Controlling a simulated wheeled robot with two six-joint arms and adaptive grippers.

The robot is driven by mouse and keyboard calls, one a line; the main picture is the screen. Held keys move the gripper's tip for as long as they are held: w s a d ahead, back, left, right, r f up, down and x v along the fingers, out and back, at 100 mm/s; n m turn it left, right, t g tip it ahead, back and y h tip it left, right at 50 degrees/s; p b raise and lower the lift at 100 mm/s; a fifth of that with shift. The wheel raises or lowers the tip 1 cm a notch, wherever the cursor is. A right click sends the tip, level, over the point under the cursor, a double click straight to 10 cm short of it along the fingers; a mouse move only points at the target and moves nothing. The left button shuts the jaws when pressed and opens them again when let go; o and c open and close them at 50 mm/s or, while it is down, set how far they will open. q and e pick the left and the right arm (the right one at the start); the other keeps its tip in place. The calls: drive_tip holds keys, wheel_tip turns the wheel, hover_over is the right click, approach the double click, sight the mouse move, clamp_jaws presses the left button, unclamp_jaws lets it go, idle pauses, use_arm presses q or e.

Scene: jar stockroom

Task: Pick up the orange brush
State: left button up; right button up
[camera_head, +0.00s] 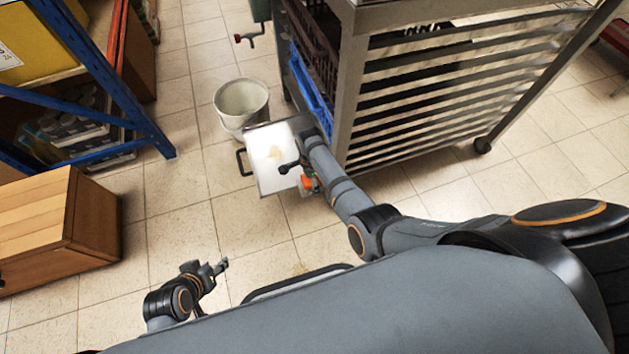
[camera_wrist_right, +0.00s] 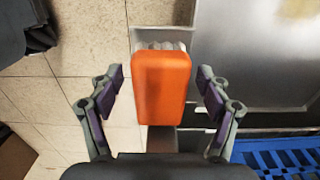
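The orange brush (camera_wrist_right: 161,90) shows in the right wrist view as an orange block with pale bristles at its upper end. It lies between the two spread fingers of my right gripper (camera_wrist_right: 159,78), with a gap on each side. In the head view the orange brush (camera_head: 307,183) is a small patch at the near right edge of a metal tray-like surface, partly hidden by my right arm and gripper. My left gripper (camera_head: 219,267) is low over the floor at the left, far from the brush; its finger opening is too small to tell.
The shiny metal surface (camera_head: 263,171) has a dark handle on its left. A white bucket (camera_head: 241,104) stands behind it. A slatted metal rack (camera_head: 450,90) is close on the right, with a blue crate (camera_head: 307,88). A wooden cabinet (camera_head: 50,225) stands left. Floor between is clear.

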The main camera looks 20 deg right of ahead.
drive_tip(key=c, duration=1.2)
drive_tip(key=shift+c, duration=0.2)
